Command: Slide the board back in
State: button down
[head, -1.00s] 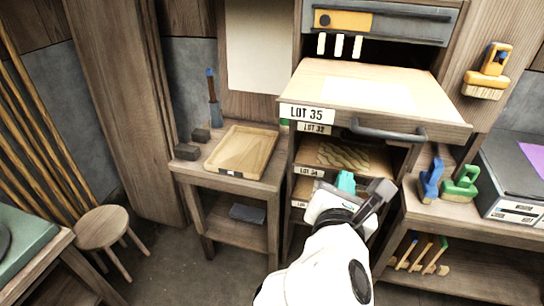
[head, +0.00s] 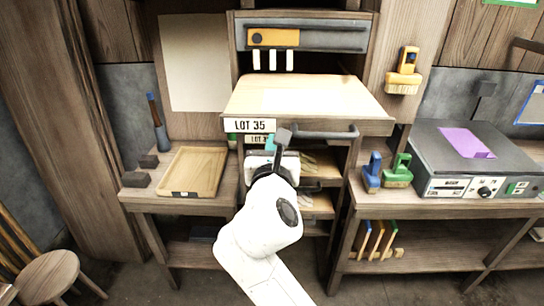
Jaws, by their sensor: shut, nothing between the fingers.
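The board (head: 305,97) labelled LOT 35 sticks out of the wooden rack toward me, with a pale sheet on its top. A dark bar handle (head: 325,132) runs along its front edge. My gripper (head: 277,150) is shut and empty, just below and in front of the board's front edge, near the left end of the handle. I cannot tell whether it touches the board. My arm hides part of the lower boards (head: 318,203) in the rack.
A wooden tray (head: 193,172) lies on the left side table. Blue and green brushes (head: 397,172) and a grey machine (head: 467,158) with a purple sheet stand on the right bench. A yellow brush (head: 404,72) hangs on the right post. A stool (head: 45,277) stands at lower left.

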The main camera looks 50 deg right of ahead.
aim_at(276, 92)
jog(key=shift+x, duration=1.2)
jog(key=p+x, duration=0.2)
jog(key=x, duration=2.5)
jog(key=shift+w+d+r, duration=0.15)
jog(key=shift+w+d, duration=0.05)
jog(key=shift+r, duration=0.15)
